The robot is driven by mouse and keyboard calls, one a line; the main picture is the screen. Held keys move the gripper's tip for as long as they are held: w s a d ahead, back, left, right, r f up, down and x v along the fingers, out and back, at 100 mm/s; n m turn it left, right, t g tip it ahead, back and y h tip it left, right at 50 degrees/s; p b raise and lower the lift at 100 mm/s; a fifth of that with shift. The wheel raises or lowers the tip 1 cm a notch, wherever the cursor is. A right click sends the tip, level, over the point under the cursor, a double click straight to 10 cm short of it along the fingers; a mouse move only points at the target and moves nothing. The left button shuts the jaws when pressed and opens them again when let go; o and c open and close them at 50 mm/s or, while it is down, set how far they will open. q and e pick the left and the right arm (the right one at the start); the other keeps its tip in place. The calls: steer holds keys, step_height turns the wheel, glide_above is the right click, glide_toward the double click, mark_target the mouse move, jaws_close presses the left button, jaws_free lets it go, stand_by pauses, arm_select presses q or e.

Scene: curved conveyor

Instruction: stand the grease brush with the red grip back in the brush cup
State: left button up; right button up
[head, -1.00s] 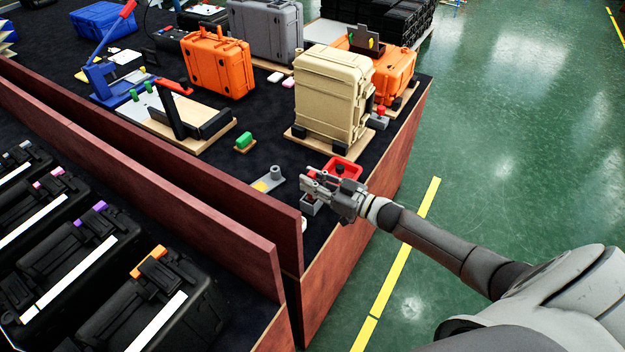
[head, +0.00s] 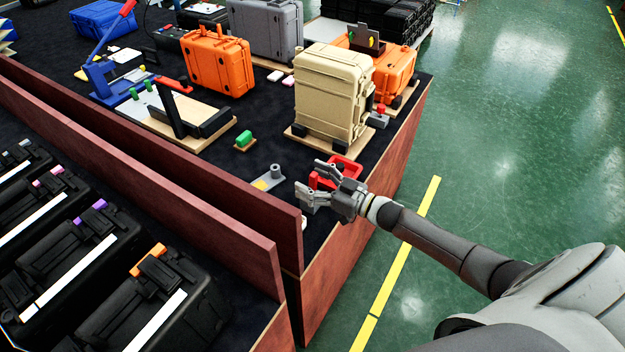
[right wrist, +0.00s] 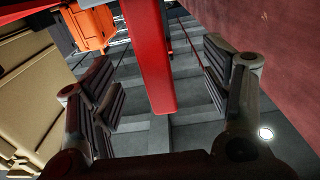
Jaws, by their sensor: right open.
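My right gripper (head: 307,180) is open above the near right corner of the dark table. In the right wrist view its two fingers (right wrist: 160,88) stand wide apart. A long red bar (right wrist: 150,60), which looks like the red grip of the grease brush, lies between them with gaps on both sides. In the head view a patch of red (head: 320,180) shows between the fingers. The brush's bristle end is hidden, and I cannot tell what supports it. I cannot make out the brush cup clearly behind the gripper. My left gripper is not in view.
A red tray (head: 350,165) lies just behind my right gripper. A grey bracket with a short post (head: 275,173) is to its left. A beige case (head: 330,95) stands behind on a wooden board. A dark red partition (head: 225,225) borders the table in front.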

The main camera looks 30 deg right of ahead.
steer(key=o, duration=0.5)
steer(key=shift+o, duration=0.2)
steer(key=v, duration=1.2)
